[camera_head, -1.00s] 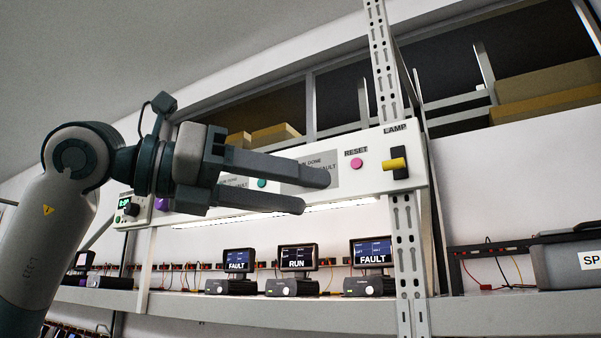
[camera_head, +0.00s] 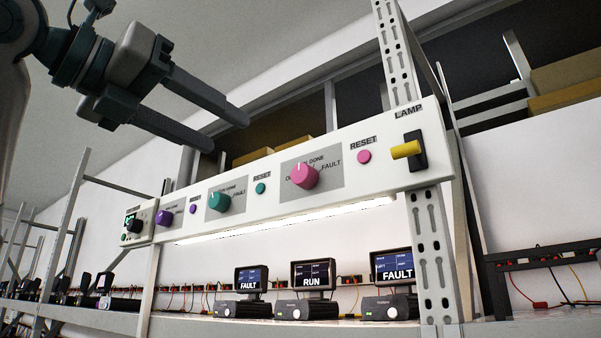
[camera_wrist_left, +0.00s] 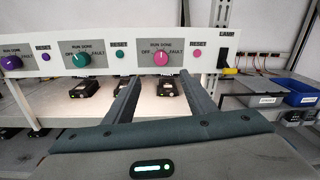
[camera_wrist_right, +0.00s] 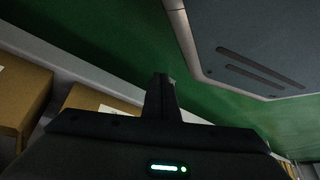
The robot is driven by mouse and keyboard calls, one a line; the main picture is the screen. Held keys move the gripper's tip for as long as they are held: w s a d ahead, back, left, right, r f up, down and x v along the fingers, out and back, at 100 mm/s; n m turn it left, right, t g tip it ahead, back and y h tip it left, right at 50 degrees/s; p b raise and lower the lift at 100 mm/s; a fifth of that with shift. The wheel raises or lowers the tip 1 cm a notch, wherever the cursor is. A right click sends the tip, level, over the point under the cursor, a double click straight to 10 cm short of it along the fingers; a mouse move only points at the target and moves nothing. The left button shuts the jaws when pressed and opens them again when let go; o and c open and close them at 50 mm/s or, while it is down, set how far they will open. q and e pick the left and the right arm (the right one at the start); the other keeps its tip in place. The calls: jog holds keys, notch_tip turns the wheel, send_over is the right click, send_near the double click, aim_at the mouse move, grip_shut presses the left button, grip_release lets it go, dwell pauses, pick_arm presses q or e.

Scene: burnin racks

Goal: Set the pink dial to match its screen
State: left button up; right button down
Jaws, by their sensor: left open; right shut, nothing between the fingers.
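The pink dial (camera_head: 305,175) is on a grey plate at the right part of the white panel (camera_head: 405,183); it also shows in the left wrist view (camera_wrist_left: 161,59). Its white mark points roughly up, toward the RUN/DONE lettering. Of the screens below, the right one (camera_head: 392,266) reads FAULT, the middle one (camera_head: 312,274) RUN and the left one (camera_head: 251,278) FAULT. My left gripper (camera_head: 229,133) is open and empty, above and left of the pink dial, not touching it. My right gripper (camera_wrist_right: 161,82) is shut and empty, seen only in its wrist view.
A teal dial (camera_head: 219,202) and a purple dial (camera_head: 164,217) sit farther left. A pink RESET button (camera_head: 364,157) and a yellow LAMP lever (camera_head: 406,150) are to the right. A perforated post (camera_head: 430,250) stands by the panel's right end. Green surface and boxes (camera_wrist_right: 22,100) lie near my right gripper.

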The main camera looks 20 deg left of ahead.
pick_arm(q)
jog(key=p, duration=0.4)
send_near(298, 172)
jog(key=x, duration=0.3)
jog(key=p+x, duration=0.2)
jog(key=x, duration=0.3)
jog(key=shift+r, duration=0.1)
jog(key=shift+w+d, duration=0.2)
jog(key=shift+w, duration=0.35)
pick_arm(e)
jog(key=s+d+g, duration=0.2)
jog(key=s+d, duration=0.1)
jog(key=s, duration=0.5)
jog(key=s+d+g+h, duration=0.1)
jog(key=s+d+g, duration=0.1)
jog(key=s, duration=0.7)
jog(key=shift+d+f+g, duration=0.15)
jog(key=shift+d+g, duration=0.15)
jog(key=shift+d, duration=0.3)
pick_arm(q)
jog(key=c, duration=1)
